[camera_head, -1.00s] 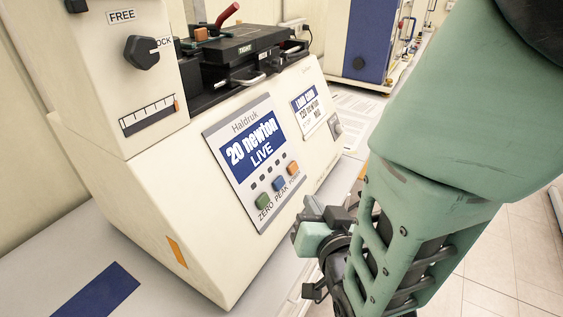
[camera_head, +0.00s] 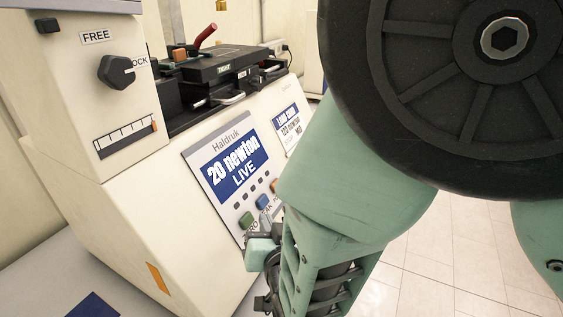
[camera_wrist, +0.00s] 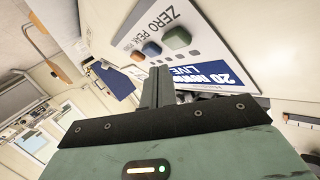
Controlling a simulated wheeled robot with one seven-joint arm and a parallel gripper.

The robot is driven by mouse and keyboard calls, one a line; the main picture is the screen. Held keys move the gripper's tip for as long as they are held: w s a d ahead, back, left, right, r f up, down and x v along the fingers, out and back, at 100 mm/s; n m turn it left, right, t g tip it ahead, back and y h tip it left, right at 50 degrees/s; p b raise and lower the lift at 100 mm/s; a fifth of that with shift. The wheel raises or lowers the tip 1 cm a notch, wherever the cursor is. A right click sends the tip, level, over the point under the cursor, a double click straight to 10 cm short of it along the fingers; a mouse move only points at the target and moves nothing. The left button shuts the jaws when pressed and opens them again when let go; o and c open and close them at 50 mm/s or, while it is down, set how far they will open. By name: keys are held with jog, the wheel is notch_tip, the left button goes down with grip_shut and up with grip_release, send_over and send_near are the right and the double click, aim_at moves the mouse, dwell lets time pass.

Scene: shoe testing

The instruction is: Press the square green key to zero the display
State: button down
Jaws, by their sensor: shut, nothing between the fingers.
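The square green key (camera_head: 246,220) sits at the lower left of the tester's grey panel, with a blue key (camera_head: 263,201) and an orange key (camera_head: 275,185) beside it. The display (camera_head: 236,165) above reads "20 newton LIVE". In the wrist view the green key (camera_wrist: 177,38) is under the word ZERO, beyond and right of my fingertips (camera_wrist: 158,73). My gripper (camera_head: 259,233) is shut and empty, just in front of the panel's lower part. In the head view it partly covers the key labels. I cannot tell the exact gap between fingertips and key.
A knob (camera_head: 115,70) marked FREE and LOCK is on the upright housing at left. A black clamp unit (camera_head: 215,72) with a red lever stands on top of the tester. A second label panel (camera_head: 288,130) is right of the display. Tiled floor lies open at right.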

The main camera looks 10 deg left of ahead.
aim_at(252, 214)
jog(key=shift+w+a+f, duration=0.2)
jog(key=shift+a+f, duration=0.25)
jog(key=shift+a, duration=0.2)
jog(key=shift+b, duration=0.35)
dwell(1.3)
jog(key=shift+w+a+f, duration=0.15)
jog(key=shift+a, duration=0.2)
jog(key=shift+w+a+f+b, duration=0.1)
jog(key=shift+a+f+b, duration=0.15)
jog(key=shift+b, duration=0.25)
dwell(0.5)
jog(key=shift+r, duration=0.1)
jog(key=shift+s+d+r, duration=0.25)
jog(key=shift+d+r, duration=0.1)
jog(key=shift+d, duration=0.25)
dwell(0.3)
jog(key=d, duration=0.1)
jog(key=s+d+r, duration=0.1)
jog(key=d+r, duration=0.1)
jog(key=d, duration=0.1)
jog(key=shift+s+d+r, duration=0.1)
jog(key=shift+s+r, duration=0.1)
jog(key=shift+s, duration=0.05)
